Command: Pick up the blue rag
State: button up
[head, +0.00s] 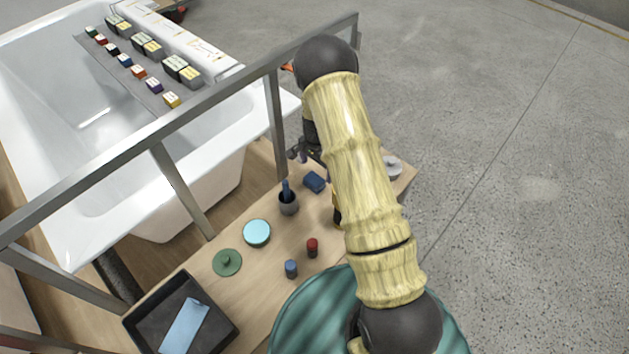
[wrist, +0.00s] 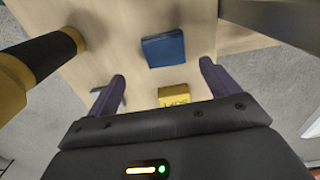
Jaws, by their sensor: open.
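The blue rag (head: 314,182) is a small, dark blue folded square lying on the wooden bench (head: 236,292), near its far end. In the wrist view the rag (wrist: 164,48) lies flat, beyond the fingertips and roughly midway between them. My gripper (wrist: 162,76) is open, with its two purple fingers apart and nothing held. In the head view my gripper (head: 306,150) is above the far end of the bench, just beyond the rag, and is partly hidden by my arm.
A yellow lettered block (wrist: 172,98) shows between the fingers. A metal rail (head: 180,128) runs beside the bathtub (head: 60,95).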

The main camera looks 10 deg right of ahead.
aim_at(314, 179)
jog(key=shift+f, duration=1.05)
jog(key=shift+w+a+f+p, duration=0.2)
jog(key=shift+f+p, duration=0.2)
jog(key=shift+f, duration=0.9)
jog(key=shift+w+a+f+p, duration=0.15)
jog(key=shift+f+p, duration=0.2)
jog(key=shift+f, duration=0.95)
jog(key=shift+s, duration=0.1)
jog(key=c, duration=1.1)
